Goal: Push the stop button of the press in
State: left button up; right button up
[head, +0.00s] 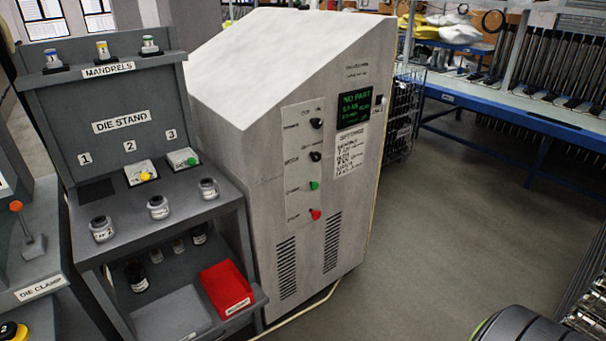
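The press control cabinet (240,150), large and off-white with a sloped top, stands in the middle of the head view. Its front panel has a red button (315,214) at the bottom, which looks like the stop button; its small label is not clearly readable. It appears to stand out from the panel, but its exact depth is hard to tell. A green button (313,185) sits above it, with two black knobs (316,123) higher up. A screen (354,108) with green text reads "NO PART". Neither gripper is in view, and nothing covers the red button.
The grey die stand (115,178) with small dies and a red bin (227,288) stands close left of the cabinet. A die clamp lever (30,235) is at far left. A blue-edged bench (500,106) is at back right. Floor (435,220) right of the cabinet is clear.

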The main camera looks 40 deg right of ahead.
aim_at(316, 215)
jog(key=z, duration=1.3)
